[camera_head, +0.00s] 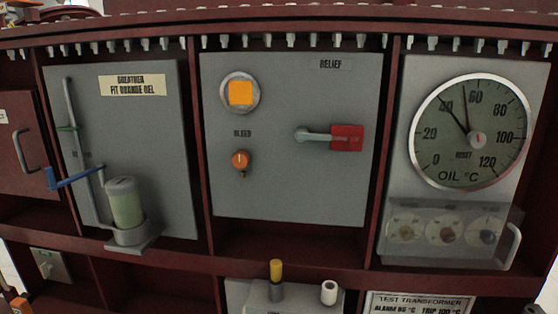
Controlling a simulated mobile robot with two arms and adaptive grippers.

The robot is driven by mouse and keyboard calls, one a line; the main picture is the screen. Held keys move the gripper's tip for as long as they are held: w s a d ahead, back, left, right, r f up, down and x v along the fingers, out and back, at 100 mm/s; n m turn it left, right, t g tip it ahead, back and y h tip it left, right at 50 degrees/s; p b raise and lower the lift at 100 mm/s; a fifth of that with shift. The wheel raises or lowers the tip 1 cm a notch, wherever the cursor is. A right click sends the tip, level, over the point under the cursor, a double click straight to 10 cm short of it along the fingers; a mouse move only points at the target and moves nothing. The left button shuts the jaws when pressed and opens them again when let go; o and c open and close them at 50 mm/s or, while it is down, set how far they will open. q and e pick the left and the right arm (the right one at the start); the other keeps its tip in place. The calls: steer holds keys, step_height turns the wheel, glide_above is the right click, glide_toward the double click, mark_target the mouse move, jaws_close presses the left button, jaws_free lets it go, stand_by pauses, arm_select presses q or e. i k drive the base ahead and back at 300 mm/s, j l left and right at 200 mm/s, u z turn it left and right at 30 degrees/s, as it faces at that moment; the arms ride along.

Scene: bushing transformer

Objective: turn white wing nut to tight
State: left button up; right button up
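I cannot clearly make out a white wing nut in the head view. A short white cylinder (329,292) with a dark opening in its top stands on a grey block at the bottom centre; I cannot tell if it belongs to the nut. Beside it on the left is a yellow-topped post (276,271). Three round fittings (446,231) sit behind a clear cover under the oil gauge, too blurred to identify. Neither of my grippers is in view.
A dark red frame holds grey panels. A gel canister (126,203) and blue lever (75,178) stick out left. The oil gauge (460,155) is right.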

mark_target(45, 267)
steer(key=u, duration=1.45)
